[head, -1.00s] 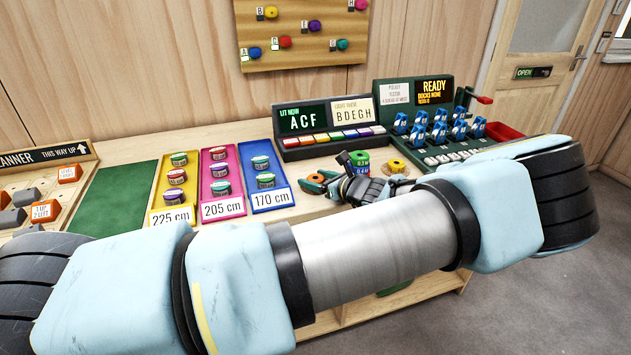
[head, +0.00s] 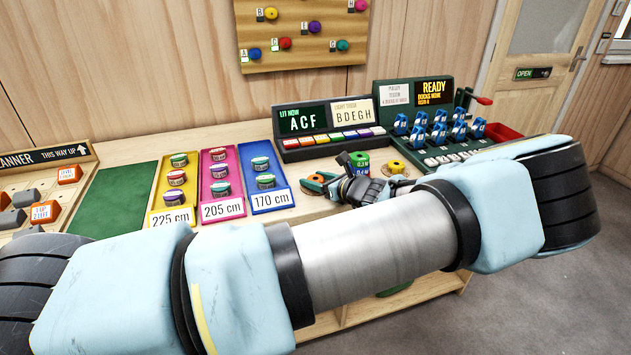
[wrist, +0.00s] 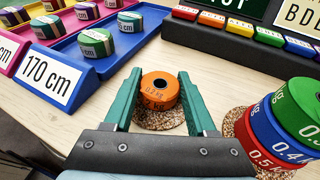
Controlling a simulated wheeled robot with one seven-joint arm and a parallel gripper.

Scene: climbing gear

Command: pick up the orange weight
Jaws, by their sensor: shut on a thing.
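The orange weight (wrist: 160,90) is a short round disc with dark lettering and a hole in its top. In the wrist view it sits between the two green fingers of my gripper (wrist: 158,97), which is shut on it. A round cork mat (wrist: 163,121) shows beneath it; I cannot tell whether the weight touches the mat. In the head view the orange weight (head: 315,178) is small and partly covered by my gripper (head: 321,183).
A stack of green, blue and red weights (wrist: 280,125) stands close on the right, on another cork mat. A yellow-orange weight (head: 397,166) lies farther right. The blue 170 cm tray (head: 271,200) is on the left; the lit display box (head: 325,122) is behind.

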